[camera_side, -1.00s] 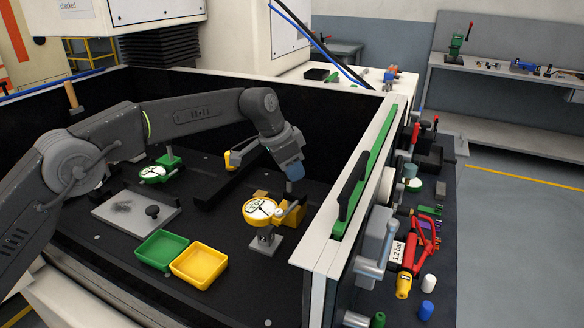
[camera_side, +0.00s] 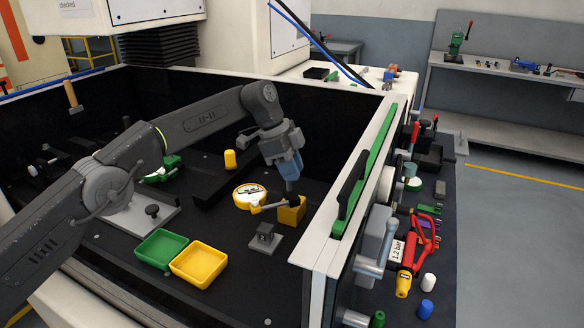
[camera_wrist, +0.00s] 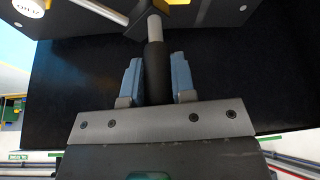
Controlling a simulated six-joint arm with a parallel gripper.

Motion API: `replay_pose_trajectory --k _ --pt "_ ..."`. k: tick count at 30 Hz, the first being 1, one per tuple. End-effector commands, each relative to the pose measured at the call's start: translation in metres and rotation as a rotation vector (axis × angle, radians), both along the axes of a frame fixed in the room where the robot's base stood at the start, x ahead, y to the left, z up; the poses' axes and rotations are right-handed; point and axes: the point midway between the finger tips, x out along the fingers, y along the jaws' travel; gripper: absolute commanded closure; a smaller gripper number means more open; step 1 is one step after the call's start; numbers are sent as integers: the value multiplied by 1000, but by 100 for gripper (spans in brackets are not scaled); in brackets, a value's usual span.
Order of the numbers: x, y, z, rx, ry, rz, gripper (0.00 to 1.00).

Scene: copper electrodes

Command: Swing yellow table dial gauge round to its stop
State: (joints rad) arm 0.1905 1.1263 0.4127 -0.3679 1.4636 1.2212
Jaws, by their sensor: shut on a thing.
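The yellow table dial gauge has a round white dial in a yellow ring (camera_side: 250,195). A short arm joins the dial to a yellow block (camera_side: 291,212) on its right. The dial hangs clear of a small grey stand (camera_side: 264,238) nearer the camera. My gripper (camera_side: 291,182) is above the yellow block. In the wrist view, the blue fingers of my gripper (camera_wrist: 156,82) are shut on a black upright handle (camera_wrist: 155,60) with a pale rod above it. Part of the dial shows there at the top left (camera_wrist: 30,8). A stop cannot be made out.
A green tray (camera_side: 162,258) and a yellow tray (camera_side: 199,280) lie in front left. A green gauge (camera_side: 168,165) and a grey plate with a black knob (camera_side: 155,222) are at left. A black bar with a yellow peg (camera_side: 230,159) lies behind. The white enclosure wall (camera_side: 345,200) is close right.

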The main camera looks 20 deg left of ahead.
Motion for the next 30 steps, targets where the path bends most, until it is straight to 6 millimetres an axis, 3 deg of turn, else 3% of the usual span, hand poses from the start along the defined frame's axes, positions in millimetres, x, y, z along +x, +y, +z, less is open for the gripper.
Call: replay_pose_trajectory --k 17,18,25,30 --pt "-1 -1 0 -1 1 -26 100" --pt "-1 -1 0 -1 1 -26 73" --pt "-1 -1 0 0 0 -25 51" --pt "0 0 0 0 1 -24 50"
